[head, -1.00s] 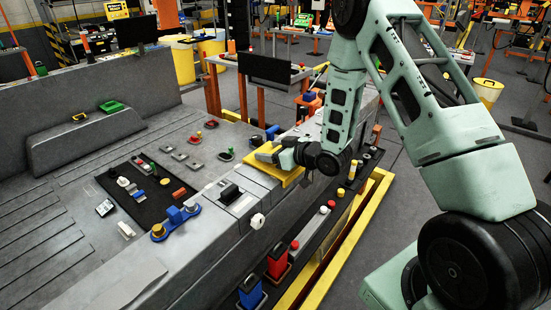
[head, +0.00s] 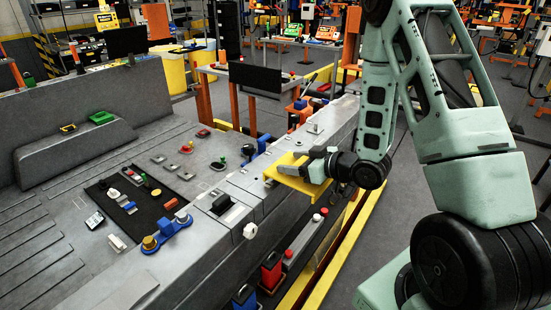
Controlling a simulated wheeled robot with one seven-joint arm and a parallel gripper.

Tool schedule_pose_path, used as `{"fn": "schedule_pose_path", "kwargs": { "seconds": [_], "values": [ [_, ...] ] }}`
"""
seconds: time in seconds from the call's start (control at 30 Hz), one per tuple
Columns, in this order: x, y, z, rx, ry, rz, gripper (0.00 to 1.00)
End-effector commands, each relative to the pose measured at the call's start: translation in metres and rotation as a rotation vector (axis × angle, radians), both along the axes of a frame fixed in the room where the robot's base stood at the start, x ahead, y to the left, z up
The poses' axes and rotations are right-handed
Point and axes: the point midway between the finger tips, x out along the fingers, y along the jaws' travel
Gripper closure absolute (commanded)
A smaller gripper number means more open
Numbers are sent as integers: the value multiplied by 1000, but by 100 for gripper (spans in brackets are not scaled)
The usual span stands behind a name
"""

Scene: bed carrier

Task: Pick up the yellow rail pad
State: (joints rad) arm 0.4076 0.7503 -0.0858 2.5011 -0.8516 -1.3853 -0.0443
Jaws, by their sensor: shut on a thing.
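The yellow rail pad (head: 298,183) is a flat yellow plate at the outer edge of the grey bench rail (head: 240,181), right of centre in the head view. My gripper (head: 291,164) reaches in from the right and is shut on the pad, its grey fingers lying over the pad's upper face. The fingers and wrist hide part of the pad. The pad's near corner overhangs the side of the rail. I cannot tell whether its underside touches the rail.
A black block (head: 222,204) and a blue clamp with knobs (head: 168,233) sit on the bench nearby. A black mat (head: 125,198) holds several small parts. Red and blue holders (head: 271,270) stand on the low shelf by a yellow rail. Grey floor is open to the right.

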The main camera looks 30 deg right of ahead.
Motion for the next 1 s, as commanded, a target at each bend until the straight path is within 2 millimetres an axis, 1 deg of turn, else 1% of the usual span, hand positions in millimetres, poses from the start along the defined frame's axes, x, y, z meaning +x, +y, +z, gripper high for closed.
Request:
{"fn": "schedule_pose_path", "kwargs": {
  "seconds": [0.03, 0.1, 0.17, 0.3, 0.5, 0.7, 1.0],
  "values": [
    [-11, -6, -2, 0, 0, -5, 61],
    [-24, -11, 2, 2, 2, -4, 61],
    [-29, -13, 5, 3, 5, -2, 61],
    [-44, -18, 6, 3, 4, -2, 61],
    [-59, -25, 3, 2, 3, -2, 61],
    [-66, -27, 1, 1, 0, 0, 61],
    [-66, -27, 0, 0, -1, 0, 61]
  ]
}}
